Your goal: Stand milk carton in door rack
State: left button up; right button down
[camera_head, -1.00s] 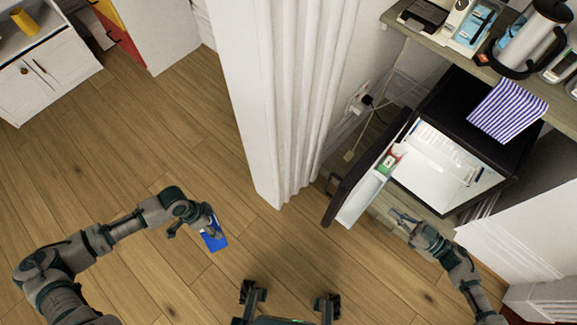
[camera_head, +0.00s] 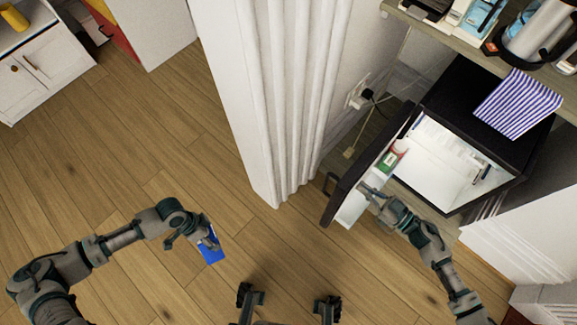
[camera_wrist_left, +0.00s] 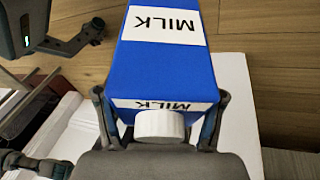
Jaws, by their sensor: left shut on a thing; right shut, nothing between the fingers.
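A blue milk carton (camera_head: 211,254) with a white label is held by my left gripper (camera_head: 208,238), out over the floor on the left. The left wrist view shows the carton (camera_wrist_left: 168,75) between the two fingers, with its white cap (camera_wrist_left: 159,124) close to the palm. The small black fridge (camera_head: 450,100) stands at the right with its door (camera_head: 362,172) swung open. The white door rack (camera_head: 352,207) is on the door's inner side and holds a red, white and green item (camera_head: 389,160). My right gripper (camera_head: 368,191) is shut and empty, at the inner side of the door; whether it touches is unclear.
A striped cloth (camera_head: 516,103) lies on the fridge top. A shelf (camera_head: 440,35) with a kettle (camera_head: 535,28) and other items is above it. A white fluted column (camera_head: 275,100) stands between the left floor and the fridge. The wooden floor around the carton is clear.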

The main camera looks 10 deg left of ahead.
aim_at(211, 231)
pick_arm(q)
jog(key=shift+a, duration=0.1)
pick_arm(e)
jog(key=shift+a, duration=0.1)
